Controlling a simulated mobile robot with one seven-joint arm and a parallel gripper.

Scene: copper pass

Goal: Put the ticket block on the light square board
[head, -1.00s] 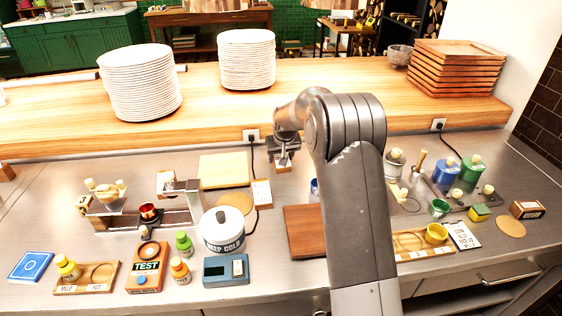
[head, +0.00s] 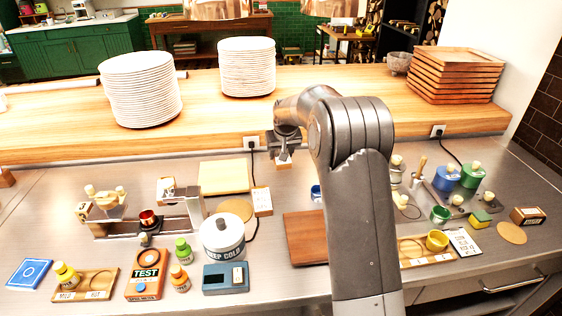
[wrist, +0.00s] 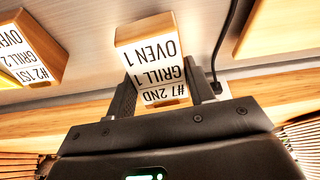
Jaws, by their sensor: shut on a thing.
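A ticket block (wrist: 152,58) with wooden sides and a white face printed "OVEN 1", "GRILL 1" and "#7 2ND" is between the fingers of my gripper (wrist: 163,97). My gripper is shut on it. In the head view my gripper (head: 284,150) hangs near the back of the steel counter, with a little of the block (head: 283,166) showing below it. The light square board (head: 223,177) lies flat to the left of my gripper, and its top looks bare. A pale wooden edge at the wrist view's top right seems to be this board (wrist: 268,28).
A second ticket block (wrist: 30,50) stands beside the held one in the wrist view. A white-faced block (head: 262,201) stands right of the light board, near a black cable. A darker board (head: 305,238), a white pot (head: 223,237) and a raised wooden shelf (head: 200,118) are close.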

